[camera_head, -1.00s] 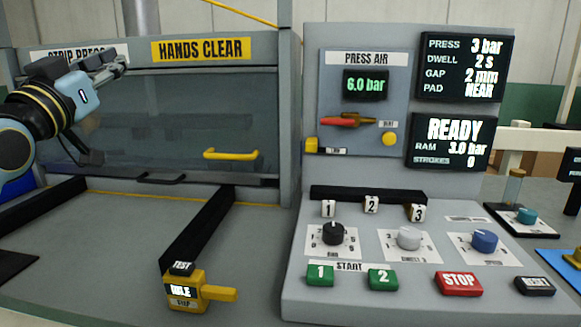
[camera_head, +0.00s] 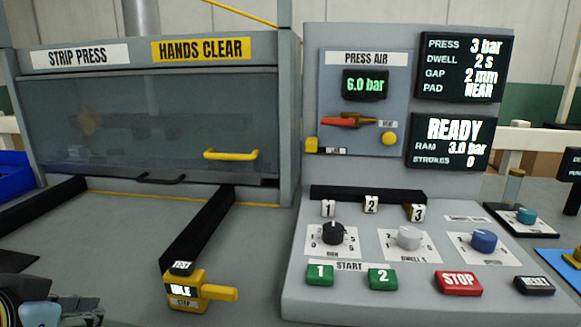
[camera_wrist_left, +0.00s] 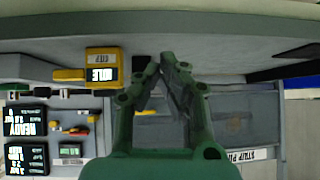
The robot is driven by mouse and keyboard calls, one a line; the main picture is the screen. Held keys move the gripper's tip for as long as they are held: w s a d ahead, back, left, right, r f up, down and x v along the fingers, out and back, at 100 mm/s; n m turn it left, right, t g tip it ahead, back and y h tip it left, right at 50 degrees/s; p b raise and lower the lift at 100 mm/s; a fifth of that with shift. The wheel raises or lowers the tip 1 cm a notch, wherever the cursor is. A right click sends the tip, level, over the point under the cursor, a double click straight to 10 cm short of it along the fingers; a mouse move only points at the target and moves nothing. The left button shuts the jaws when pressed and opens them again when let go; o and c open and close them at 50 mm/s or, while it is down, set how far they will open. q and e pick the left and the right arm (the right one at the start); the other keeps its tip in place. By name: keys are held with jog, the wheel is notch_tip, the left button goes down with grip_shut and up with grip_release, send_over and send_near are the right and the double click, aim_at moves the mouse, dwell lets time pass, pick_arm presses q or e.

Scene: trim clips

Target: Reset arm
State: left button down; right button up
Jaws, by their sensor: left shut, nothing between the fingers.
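My left gripper (camera_head: 68,316) is low at the bottom left corner of the head view, partly cut off by the frame edge. It also shows in the left wrist view (camera_wrist_left: 161,66), where its green fingers are drawn together with nothing held. It is apart from the press and the control panel. My right gripper is in neither view.
The strip press with its clear guard (camera_head: 140,120) and yellow handle (camera_head: 231,154) stands behind. The control panel (camera_head: 440,215) with knobs and buttons is right. A blue bin (camera_head: 14,176) is far left.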

pick_arm(q)
jog(key=s+f+g+y, duration=0.1)
jog(key=s+f+g, duration=0.2)
jog(key=s, duration=0.5)
jog(key=s+f+g, duration=0.3)
jog(key=s, duration=0.5)
jog(key=s+a+f+g+b, duration=0.1)
jog(key=a+f, duration=0.1)
jog(key=f, duration=1.2)
jog(key=s+a+f, duration=0.1)
jog(key=s+f, duration=0.1)
jog(key=f, duration=1.2)
jog(key=s+a+f+n+g+b, duration=0.1)
jog(key=s+f, duration=1.5)
jog(key=s, duration=0.1)
jog(key=shift+s+a+f, duration=0.15)
jog(key=shift+s+a, duration=0.05)
